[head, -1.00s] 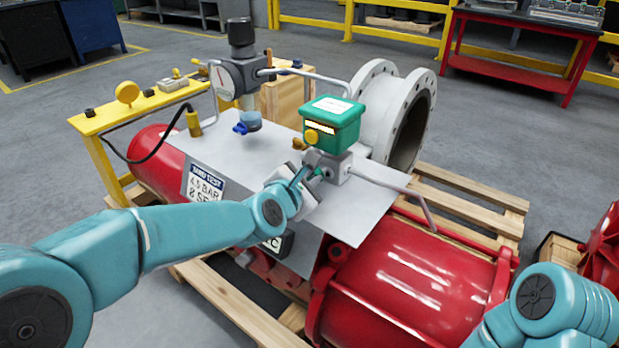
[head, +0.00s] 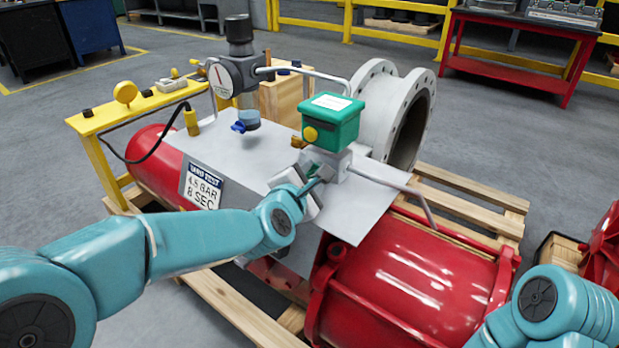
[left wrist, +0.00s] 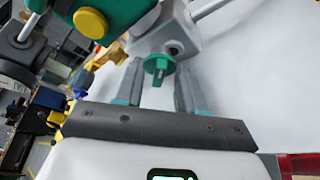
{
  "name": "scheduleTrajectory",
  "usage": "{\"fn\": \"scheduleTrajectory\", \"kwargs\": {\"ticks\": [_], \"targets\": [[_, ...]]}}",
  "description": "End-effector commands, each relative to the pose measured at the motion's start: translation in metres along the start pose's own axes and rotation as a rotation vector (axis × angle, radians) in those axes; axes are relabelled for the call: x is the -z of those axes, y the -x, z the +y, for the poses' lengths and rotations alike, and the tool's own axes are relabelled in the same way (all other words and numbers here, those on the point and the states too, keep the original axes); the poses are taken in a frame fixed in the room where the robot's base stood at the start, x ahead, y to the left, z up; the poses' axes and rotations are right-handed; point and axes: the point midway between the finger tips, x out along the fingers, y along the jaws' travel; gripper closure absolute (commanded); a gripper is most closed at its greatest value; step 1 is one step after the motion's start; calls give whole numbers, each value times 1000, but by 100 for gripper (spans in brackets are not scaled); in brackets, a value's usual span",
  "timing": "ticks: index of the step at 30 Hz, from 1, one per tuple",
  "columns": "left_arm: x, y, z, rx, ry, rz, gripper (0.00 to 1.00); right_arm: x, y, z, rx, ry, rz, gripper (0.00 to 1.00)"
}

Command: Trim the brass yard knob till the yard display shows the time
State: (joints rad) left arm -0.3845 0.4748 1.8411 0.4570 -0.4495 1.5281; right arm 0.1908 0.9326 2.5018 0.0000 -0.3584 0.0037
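A brass knob (head: 297,142) sticks out left of the grey block under the green box (head: 335,125); brass also shows in the left wrist view (left wrist: 108,54). The yard test sign (head: 203,185) reads 4.5 BAR, 8 SEC. My left gripper (head: 322,172) is at the grey block. In the left wrist view its fingers (left wrist: 158,92) are open, with a green knob (left wrist: 158,67) between and just beyond them, apparently untouched. The brass knob is outside the fingers, to the left. My right arm shows at lower right; its gripper is out of view. I cannot make out a time display.
A bent grey pipe (head: 395,188) runs right from the block. The red cylinder (head: 410,285) lies in front on a wooden pallet (head: 465,190).

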Motion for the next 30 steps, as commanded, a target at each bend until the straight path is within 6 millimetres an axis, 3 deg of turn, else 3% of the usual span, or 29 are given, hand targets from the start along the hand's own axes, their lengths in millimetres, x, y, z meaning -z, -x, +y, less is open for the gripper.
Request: {"fn": "scheduleTrajectory", "kwargs": {"ticks": [4,7,21,30], "targets": [[-1,7,1,-1,0,-1,61,0,0,0,0,0,-1,57],[-1,24,2,-1,0,-1,61,0,2,-1,0,1,-1,57],[-1,140,2,-2,0,-2,61,-4,14,-8,1,10,-11,57],[0,164,0,0,0,-1,61,-5,17,-9,2,14,-13,57]]}}
